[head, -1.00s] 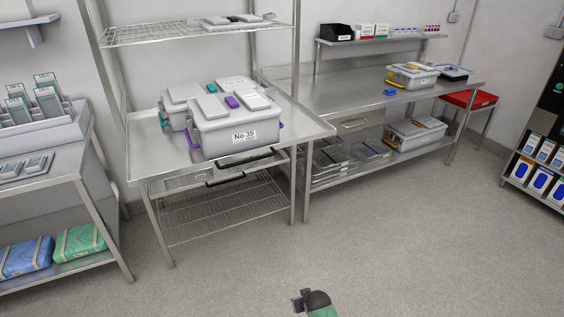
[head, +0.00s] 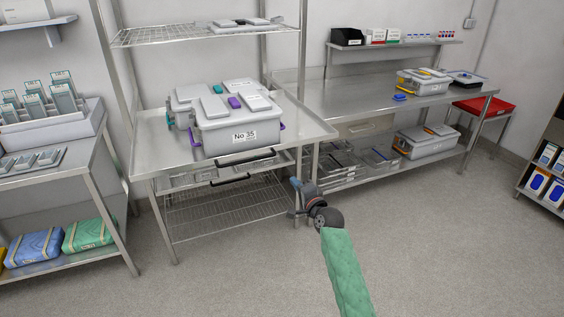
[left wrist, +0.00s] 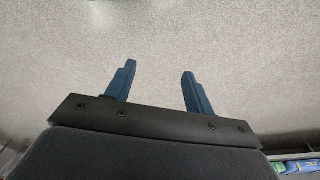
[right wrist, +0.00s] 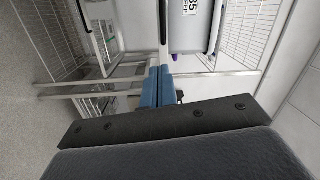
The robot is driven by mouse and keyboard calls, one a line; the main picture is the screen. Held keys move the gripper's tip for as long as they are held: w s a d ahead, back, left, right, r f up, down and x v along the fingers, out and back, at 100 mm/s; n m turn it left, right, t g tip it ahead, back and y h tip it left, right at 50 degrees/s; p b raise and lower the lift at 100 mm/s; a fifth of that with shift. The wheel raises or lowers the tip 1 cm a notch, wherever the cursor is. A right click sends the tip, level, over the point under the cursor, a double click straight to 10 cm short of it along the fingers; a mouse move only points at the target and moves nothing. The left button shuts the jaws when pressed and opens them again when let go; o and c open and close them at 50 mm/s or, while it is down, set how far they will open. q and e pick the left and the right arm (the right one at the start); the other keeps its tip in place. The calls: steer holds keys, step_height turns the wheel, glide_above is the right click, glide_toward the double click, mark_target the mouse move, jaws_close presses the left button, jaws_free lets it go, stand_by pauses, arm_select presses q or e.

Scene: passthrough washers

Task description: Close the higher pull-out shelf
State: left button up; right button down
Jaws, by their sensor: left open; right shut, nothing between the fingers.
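Under the steel table (head: 175,158) are two pull-out wire shelves, one above the other. The higher pull-out shelf has a black bar handle (head: 246,159) just below the tabletop; the lower one's black handle (head: 230,180) sits beneath it. How far each is out is hard to tell. My right gripper (head: 295,194) is shut and empty, in front of the table's right front leg, right of both handles. Its blue fingers (right wrist: 159,80) are together in the right wrist view, pointing towards the table. My left gripper (left wrist: 158,76) is open and empty over bare floor, outside the head view.
A grey bin labelled No 35 (head: 240,134) stands on the table above the shelves. A wire rack (head: 225,205) is below them. A long steel bench (head: 350,103) with trays adjoins on the right. The floor (head: 230,275) in front is clear.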

steer(key=m, duration=0.2)
steer(key=p, duration=0.4)
glide_toward(275, 155)
steer(key=x, duration=0.4)
steer(key=shift+w+a, duration=0.25)
arm_select(q)
steer(key=s+a+f, duration=0.1)
steer(key=f, duration=0.4)
steer(key=s+a+f+p, duration=0.1)
steer(key=s+a+f, duration=0.1)
steer(key=f, duration=0.4)
steer(key=shift+a+t, duration=0.25)
steer(key=shift+t, duration=0.05)
arm_select(e)
steer(key=shift+x, duration=1.05)
arm_select(q)
steer(key=shift+f, duration=0.1)
arm_select(e)
steer(key=shift+w, duration=0.1)
